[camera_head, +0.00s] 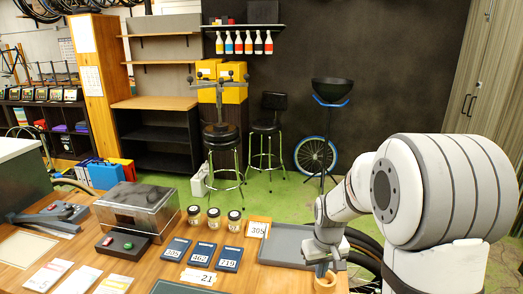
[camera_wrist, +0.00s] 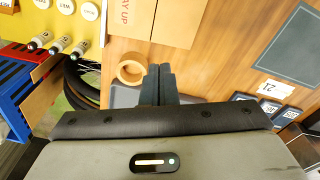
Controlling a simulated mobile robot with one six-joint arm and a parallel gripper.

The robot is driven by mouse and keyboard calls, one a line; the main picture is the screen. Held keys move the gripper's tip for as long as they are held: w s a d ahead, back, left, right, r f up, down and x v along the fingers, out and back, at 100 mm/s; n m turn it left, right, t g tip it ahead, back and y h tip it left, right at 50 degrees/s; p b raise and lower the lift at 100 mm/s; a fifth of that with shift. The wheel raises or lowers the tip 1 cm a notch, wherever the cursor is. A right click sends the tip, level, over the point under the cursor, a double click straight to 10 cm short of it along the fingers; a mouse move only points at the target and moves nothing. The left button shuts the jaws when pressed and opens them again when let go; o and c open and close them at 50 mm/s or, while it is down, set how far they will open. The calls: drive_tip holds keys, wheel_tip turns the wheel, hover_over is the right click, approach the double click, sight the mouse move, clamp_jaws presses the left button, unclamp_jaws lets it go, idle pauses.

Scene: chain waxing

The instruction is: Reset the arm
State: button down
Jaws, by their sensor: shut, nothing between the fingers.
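My gripper (camera_head: 321,266) hangs over the front right part of the wooden table (camera_head: 240,284), beside the grey tray (camera_head: 284,251). In the wrist view its two dark fingers (camera_wrist: 159,72) are together with nothing between them. A small tan ring (camera_head: 325,282) is on the table just below the gripper in the head view. My arm reaches in from the right.
A bicycle tire (camera_head: 362,246) stands behind my gripper. Stools (camera_head: 224,160) stand on the green floor beyond.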

drive_tip(key=s+r+m+t, duration=0.1)
drive_tip(key=s+r, duration=0.5)
drive_tip(key=s, duration=0.4)
drive_tip(key=s+a+r+m+t, duration=0.1)
drive_tip(key=s+r, duration=0.5)
drive_tip(key=s, duration=0.3)
drive_tip(key=shift+s+r+t, duration=0.3)
drive_tip(key=shift+s+r, duration=0.1)
drive_tip(key=shift+a, duration=0.1)
